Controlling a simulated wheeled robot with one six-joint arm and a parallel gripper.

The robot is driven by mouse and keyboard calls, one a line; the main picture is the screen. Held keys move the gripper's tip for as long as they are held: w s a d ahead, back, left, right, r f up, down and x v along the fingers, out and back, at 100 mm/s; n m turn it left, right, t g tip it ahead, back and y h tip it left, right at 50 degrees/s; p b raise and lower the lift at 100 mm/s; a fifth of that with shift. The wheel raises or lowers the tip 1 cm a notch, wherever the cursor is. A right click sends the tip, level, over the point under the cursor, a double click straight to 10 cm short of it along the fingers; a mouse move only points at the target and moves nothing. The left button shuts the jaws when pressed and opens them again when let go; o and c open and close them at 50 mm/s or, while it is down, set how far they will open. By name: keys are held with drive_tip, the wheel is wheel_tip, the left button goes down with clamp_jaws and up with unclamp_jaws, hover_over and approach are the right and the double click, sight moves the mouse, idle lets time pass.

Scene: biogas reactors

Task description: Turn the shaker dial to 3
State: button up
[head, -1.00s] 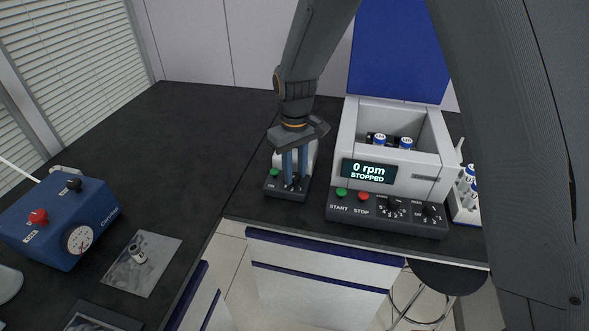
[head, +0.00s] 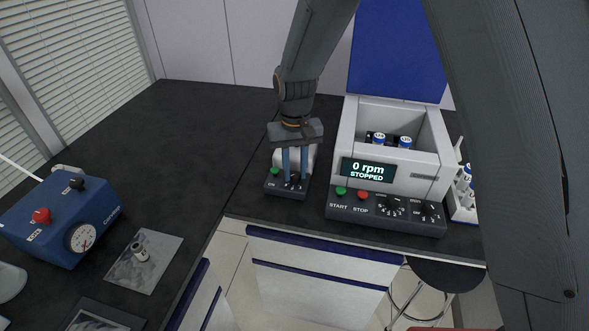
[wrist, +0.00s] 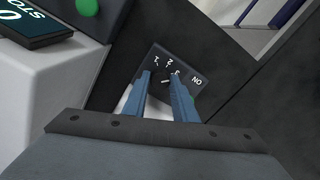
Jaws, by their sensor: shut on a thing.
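The shaker (head: 287,191) is a small dark-fronted unit with a pale body, a green button and a dial on its front panel. My gripper (head: 295,180) points down over it, its two blue fingers shut on the dial. In the wrist view, the dial (wrist: 165,80) is between the fingertips (wrist: 161,76), mostly hidden. The marks 1, 2 and what looks like a partly covered 3 show around it, with "ON" to the right. A short white line shows between the fingertips; I cannot tell for sure which number the dial points to.
A centrifuge (head: 385,216) with its blue lid open stands just right of the shaker, its display reading 0 rpm, STOPPED. A tube rack (head: 462,205) is beyond it. A blue box with a gauge (head: 60,220) stands at left. The dark bench (head: 190,140) behind is clear.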

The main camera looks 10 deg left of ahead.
sight(295, 174)
drive_tip(key=shift+r, duration=0.1)
drive_tip(key=o, duration=1)
drive_tip(key=shift+o, duration=0.2)
drive_tip(key=shift+r+b, duration=1.1)
drive_tip(key=shift+r, duration=2.75)
